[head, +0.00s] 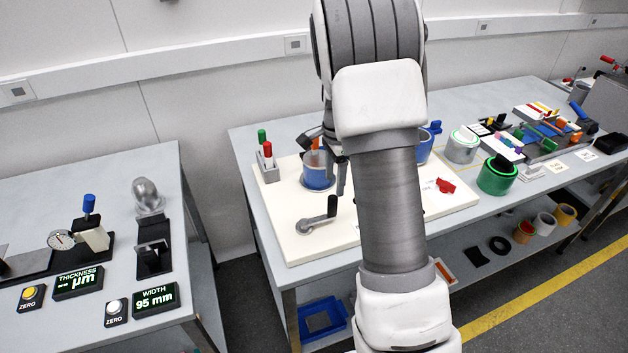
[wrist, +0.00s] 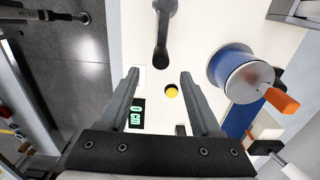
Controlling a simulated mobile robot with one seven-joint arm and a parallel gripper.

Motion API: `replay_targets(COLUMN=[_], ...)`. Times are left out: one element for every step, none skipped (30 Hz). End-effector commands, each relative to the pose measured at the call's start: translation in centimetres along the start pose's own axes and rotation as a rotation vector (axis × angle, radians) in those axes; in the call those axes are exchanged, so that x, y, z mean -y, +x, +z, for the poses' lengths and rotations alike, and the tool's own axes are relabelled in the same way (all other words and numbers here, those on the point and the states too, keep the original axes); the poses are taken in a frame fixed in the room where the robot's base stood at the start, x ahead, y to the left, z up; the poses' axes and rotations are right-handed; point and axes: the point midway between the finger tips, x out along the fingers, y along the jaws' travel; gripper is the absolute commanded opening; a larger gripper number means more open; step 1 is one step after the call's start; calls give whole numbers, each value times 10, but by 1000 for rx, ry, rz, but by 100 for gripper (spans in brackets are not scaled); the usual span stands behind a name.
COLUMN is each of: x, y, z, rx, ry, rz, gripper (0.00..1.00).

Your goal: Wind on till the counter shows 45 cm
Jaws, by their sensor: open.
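The winding board (head: 300,245) is a cream panel on the table. A crank with a black grip (head: 332,207) and grey arm stands at its front left; the grip also shows at the top of the wrist view (wrist: 161,45). A blue spool (head: 318,177) stands behind the crank; it also shows at right in the wrist view (wrist: 232,66). The counter (wrist: 137,114) is a dark display with green characters that seem to read 0 cm. A yellow button (wrist: 171,91) lies beside it. My gripper (wrist: 159,75) is open and empty above the board, apart from the crank grip.
A grey holder (head: 268,172) with red and green handled tools stands at the board's back left. A red item (head: 445,186) lies at its right. Green (head: 497,176) and white spools and a cluttered tray stand further right. A separate gauge table (head: 95,170) is at left.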

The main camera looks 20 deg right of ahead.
Motion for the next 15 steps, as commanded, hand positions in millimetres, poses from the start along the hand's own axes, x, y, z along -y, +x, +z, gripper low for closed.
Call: replay_targets(x=[1, 2, 2, 2, 2, 2, 2, 2, 2, 2, 1, 1, 1, 1, 1], y=[2, 4, 5, 6, 8, 10, 12, 15, 19, 22, 26, 32, 36, 41, 48], z=[-2, -3, -3, -3, -3, -3, -3, -3, -3, -3, -3, -3, -3, -3, -3], rx=[-1, -2, -2, -2, -2, -2, -2, -2, -2, -2, -2, -2, -2, -2, -1], ry=[10, 15, 19, 21, 22, 22, 21, 21, 21, 21, 20, 20, 20, 20, 20], rz=[4, 5, 6, 6, 7, 7, 7, 7, 7, 7, 7, 8, 8, 8, 8], gripper=[65, 65, 65, 65, 65, 65, 65, 65, 65, 65, 65, 65, 65, 65, 65])
